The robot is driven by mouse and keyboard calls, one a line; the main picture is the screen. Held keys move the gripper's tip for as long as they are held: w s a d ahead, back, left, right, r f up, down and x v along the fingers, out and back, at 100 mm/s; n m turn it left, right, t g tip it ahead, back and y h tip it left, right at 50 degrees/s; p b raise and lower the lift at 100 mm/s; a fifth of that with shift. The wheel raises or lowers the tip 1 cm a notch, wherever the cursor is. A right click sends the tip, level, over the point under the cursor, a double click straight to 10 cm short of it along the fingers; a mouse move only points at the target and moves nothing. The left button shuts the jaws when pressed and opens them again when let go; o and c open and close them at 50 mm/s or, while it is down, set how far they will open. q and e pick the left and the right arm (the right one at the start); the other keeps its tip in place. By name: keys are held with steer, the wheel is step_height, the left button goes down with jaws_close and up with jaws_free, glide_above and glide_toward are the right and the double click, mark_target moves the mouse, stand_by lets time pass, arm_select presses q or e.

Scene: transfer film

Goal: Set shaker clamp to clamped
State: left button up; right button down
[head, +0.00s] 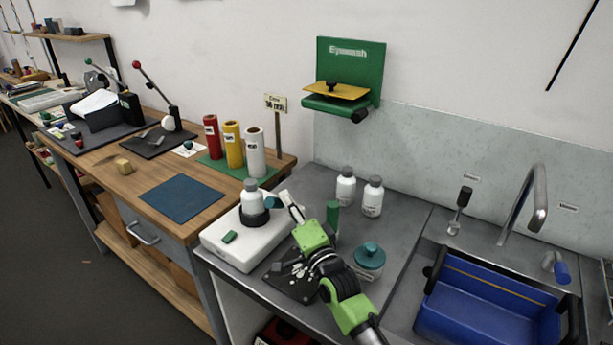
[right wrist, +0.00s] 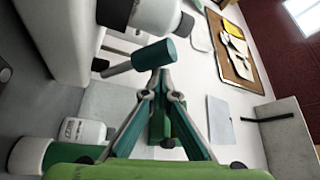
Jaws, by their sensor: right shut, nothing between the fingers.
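The white shaker (head: 228,250) stands at the left edge of the grey worktop. A black holder (head: 252,219) on it carries an upright white bottle (head: 251,193) with a grey cap. The clamp's teal knob (head: 272,202) sticks out to the right of the bottle. My right gripper (head: 286,197) is shut and empty, with its tips right by the knob. In the right wrist view, the closed tips (right wrist: 160,73) sit just below the teal knob (right wrist: 154,55); I cannot tell whether they touch. My left gripper is not in view.
Two white bottles (head: 345,186) (head: 373,197) and a green cylinder (head: 332,215) stand behind my right arm. A teal-lidded jar (head: 369,259) stands to its right. A blue basin (head: 490,303) sits in the sink. A wooden bench with a blue mat (head: 182,198) is at the left.

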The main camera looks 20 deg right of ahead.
steer(key=shift+s+a+f, duration=0.15)
steer(key=shift+a+f, duration=0.15)
steer(key=shift+f, duration=0.3)
steer(key=r+v, duration=0.1)
steer(key=v, duration=1.1)
steer(key=shift+d, duration=0.25)
